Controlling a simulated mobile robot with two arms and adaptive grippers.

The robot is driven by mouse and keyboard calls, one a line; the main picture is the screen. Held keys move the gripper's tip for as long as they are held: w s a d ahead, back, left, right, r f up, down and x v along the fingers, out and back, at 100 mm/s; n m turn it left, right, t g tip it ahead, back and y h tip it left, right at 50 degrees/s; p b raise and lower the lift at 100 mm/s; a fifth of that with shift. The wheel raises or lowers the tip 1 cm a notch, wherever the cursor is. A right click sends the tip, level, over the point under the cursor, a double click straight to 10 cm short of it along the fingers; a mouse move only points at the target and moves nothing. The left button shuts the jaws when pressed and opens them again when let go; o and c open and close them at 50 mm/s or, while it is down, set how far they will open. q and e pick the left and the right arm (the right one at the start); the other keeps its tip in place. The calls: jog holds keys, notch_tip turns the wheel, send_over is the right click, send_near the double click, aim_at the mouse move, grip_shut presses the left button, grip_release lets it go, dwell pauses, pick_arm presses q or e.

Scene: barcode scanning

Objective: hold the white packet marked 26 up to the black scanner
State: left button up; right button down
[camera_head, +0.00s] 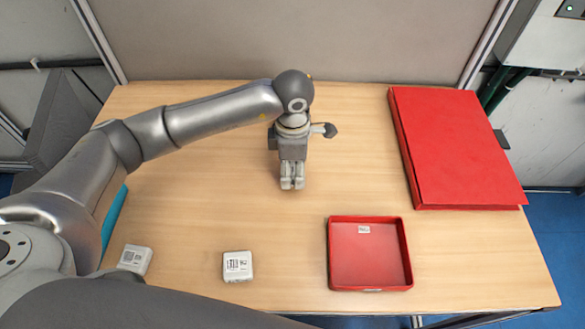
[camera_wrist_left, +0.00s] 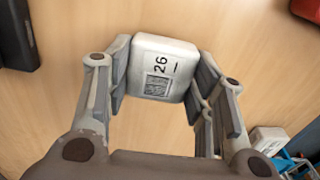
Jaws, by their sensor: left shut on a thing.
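My left gripper (camera_head: 292,184) points down over the middle of the table, and its fingers also show in the left wrist view (camera_wrist_left: 155,85). It is shut on the white packet marked 26 (camera_wrist_left: 162,68), gripped by its two sides, with the number and a square code facing the wrist camera. In the head view I cannot make the packet out at the fingertips. A black object (camera_wrist_left: 18,38) at the upper left of the wrist view is possibly the scanner. In the head view a dark rounded part (camera_head: 330,130) shows just right of the gripper; I cannot tell what it is.
Two other white labelled packets, one at the front left (camera_head: 135,260) and one nearer the middle (camera_head: 238,266), lie on the table. An open red tray (camera_head: 369,286) is at the front right, a large red box (camera_head: 458,145) behind it. A teal item (camera_head: 114,213) is partly hidden by my arm.

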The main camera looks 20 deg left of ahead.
pick_arm(q)
jog(key=shift+r, duration=0.1)
jog(key=s+d+r+p, duration=0.3)
jog(key=s+r+p, duration=0.3)
jog(key=s+r, duration=0.4)
jog(key=s, duration=0.2)
jog(key=shift+s+d, duration=0.3)
jog(key=shift+f, duration=0.1)
jog(key=w+a+m+b, duration=0.1)
jog(key=a+m+b, duration=0.2)
jog(key=m, duration=0.7)
jog(key=w+a+f+m+b, duration=0.1)
jog(key=a+m+b, duration=0.2)
jog(key=a+m, duration=0.3)
jog(key=m, duration=0.5)
jog(key=shift+w+m, duration=0.3)
jog(key=shift+w, duration=0.1)
